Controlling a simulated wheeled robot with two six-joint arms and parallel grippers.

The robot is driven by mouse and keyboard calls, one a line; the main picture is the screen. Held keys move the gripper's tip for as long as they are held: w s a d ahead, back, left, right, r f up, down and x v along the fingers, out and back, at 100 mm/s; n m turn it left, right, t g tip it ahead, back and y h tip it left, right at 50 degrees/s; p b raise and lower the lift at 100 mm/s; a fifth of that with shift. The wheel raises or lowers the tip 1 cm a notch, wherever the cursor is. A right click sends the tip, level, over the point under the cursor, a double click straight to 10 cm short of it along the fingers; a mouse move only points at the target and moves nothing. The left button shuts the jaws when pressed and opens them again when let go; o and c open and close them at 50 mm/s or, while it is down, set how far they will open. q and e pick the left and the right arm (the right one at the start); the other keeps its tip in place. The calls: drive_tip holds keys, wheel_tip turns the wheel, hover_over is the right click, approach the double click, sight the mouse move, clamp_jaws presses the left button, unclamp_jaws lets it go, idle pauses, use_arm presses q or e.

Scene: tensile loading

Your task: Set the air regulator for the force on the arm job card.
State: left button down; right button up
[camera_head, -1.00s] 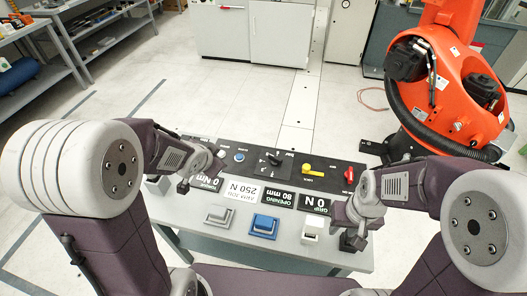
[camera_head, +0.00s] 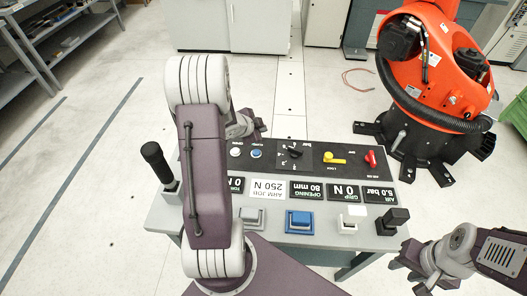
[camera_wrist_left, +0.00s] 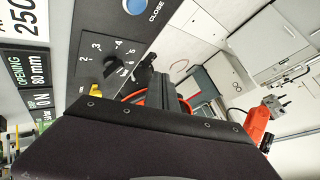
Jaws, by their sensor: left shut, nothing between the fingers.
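The air regulator is a black dial (camera_head: 293,152) with a numbered scale on the dark panel. It also shows in the left wrist view (camera_wrist_left: 112,66), where figures from 2 upward are readable; its pointer direction is unclear. The white arm job card (camera_head: 268,189) reads 250 N, upside down in the head view. The AIR display (camera_head: 376,195) seems to read 5.0 bar. My left gripper (camera_head: 242,126) is shut and empty at the panel's far left end, partly hidden by my forearm, left of the dial. My right gripper (camera_head: 418,272) hangs beyond the bench's right front corner, apart from the controls.
An orange robot (camera_head: 428,60) stands behind right.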

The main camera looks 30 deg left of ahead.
use_arm(q)
drive_tip(key=shift+s+a+f+n+y, duration=0.15)
drive_tip(key=shift+s+a+f+n, duration=0.1)
drive_tip(key=shift+s+a, duration=0.25)
drive_tip(key=shift+s+a+f+n+y, duration=0.15)
drive_tip(key=shift+s+a+f+n, duration=0.15)
drive_tip(key=shift+a, duration=0.4)
drive_tip(key=b, duration=0.9)
hover_over(255, 154)
wheel_tip(255, 154, down, 8)
drive_tip(key=shift+f, duration=0.1)
drive_tip(key=shift+a+f, duration=0.1)
drive_tip(key=shift+f, duration=0.2)
idle(0.5)
drive_tip(key=shift+f, duration=0.4)
drive_tip(key=shift+f+b, duration=0.5)
drive_tip(key=shift+b, duration=0.15)
idle(3.5)
